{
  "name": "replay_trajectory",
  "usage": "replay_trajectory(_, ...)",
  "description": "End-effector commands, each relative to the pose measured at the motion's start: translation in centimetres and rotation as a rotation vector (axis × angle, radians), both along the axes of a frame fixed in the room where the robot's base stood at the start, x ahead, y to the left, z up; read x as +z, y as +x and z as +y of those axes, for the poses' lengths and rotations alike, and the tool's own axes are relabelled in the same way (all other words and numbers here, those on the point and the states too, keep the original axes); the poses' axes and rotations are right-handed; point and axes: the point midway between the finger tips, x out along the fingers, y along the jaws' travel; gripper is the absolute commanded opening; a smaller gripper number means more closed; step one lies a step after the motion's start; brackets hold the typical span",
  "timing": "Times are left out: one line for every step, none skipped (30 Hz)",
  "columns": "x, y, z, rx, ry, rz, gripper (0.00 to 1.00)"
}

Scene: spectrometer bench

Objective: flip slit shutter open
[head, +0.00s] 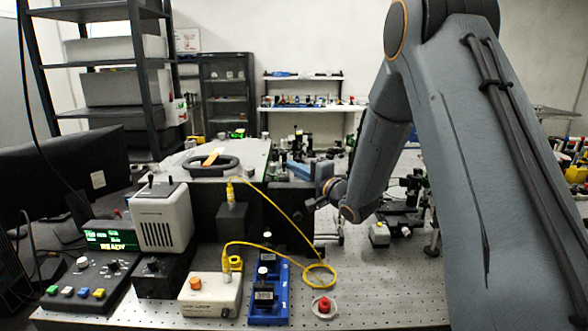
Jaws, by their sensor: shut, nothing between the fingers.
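My arm comes in from the right in the head view, and my gripper (311,203) is at its end, small and dark, in the air over the back of the bench. Its fingers look closed and hold nothing. I cannot pick out the slit shutter for sure. A blue rail (256,318) with dark blocks and white-topped knobs stands at front centre, below and left of my gripper. A black box (232,219) with a yellow fitting stands behind it, left of my gripper. Any shutter flap is too small to tell open from closed.
A yellow cable (285,216) loops from the black box to a white lamp box (208,297) with an orange knob. A red button (324,305) sits at front. A green display (110,236) and a button panel (77,280) are left. Bare perforated bench (385,295) lies front right.

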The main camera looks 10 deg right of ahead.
Motion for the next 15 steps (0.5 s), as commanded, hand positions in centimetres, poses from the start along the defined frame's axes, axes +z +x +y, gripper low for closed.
replay_trajectory(-0.1, -0.4, -0.4, -0.002, 0.000, 0.000, 0.00)
replay_trajectory(-0.1, -0.8, -0.6, -0.002, 0.000, -0.001, 0.00)
replay_trajectory(-0.1, -1.4, -0.9, -0.002, 0.000, -0.001, 0.00)
replay_trajectory(-0.2, -1.8, -1.2, -0.002, 0.000, 0.000, 0.00)
replay_trajectory(-0.3, -2.3, -1.4, -0.003, 0.000, 0.000, 0.00)
replay_trajectory(-0.3, -2.8, -1.8, -0.003, 0.000, -0.001, 0.00)
replay_trajectory(-0.3, -3.3, -2.1, -0.003, 0.000, -0.001, 0.00)
replay_trajectory(-0.4, -3.7, -2.3, -0.002, 0.000, -0.001, 0.00)
replay_trajectory(-0.4, -4.3, -2.5, -0.002, 0.000, -0.001, 0.00)
replay_trajectory(-0.4, -4.6, -2.7, -0.002, -0.001, -0.002, 0.00)
replay_trajectory(-0.4, -4.9, -3.0, -0.003, -0.001, -0.002, 0.00)
replay_trajectory(-0.5, -5.3, -3.2, -0.002, 0.000, -0.001, 0.00)
replay_trajectory(-0.5, -5.5, -3.3, -0.002, -0.001, -0.003, 0.00)
replay_trajectory(-0.5, -5.7, -3.4, -0.001, -0.001, -0.003, 0.00)
replay_trajectory(-0.5, -6.0, -3.5, 0.000, -0.001, -0.003, 0.00)
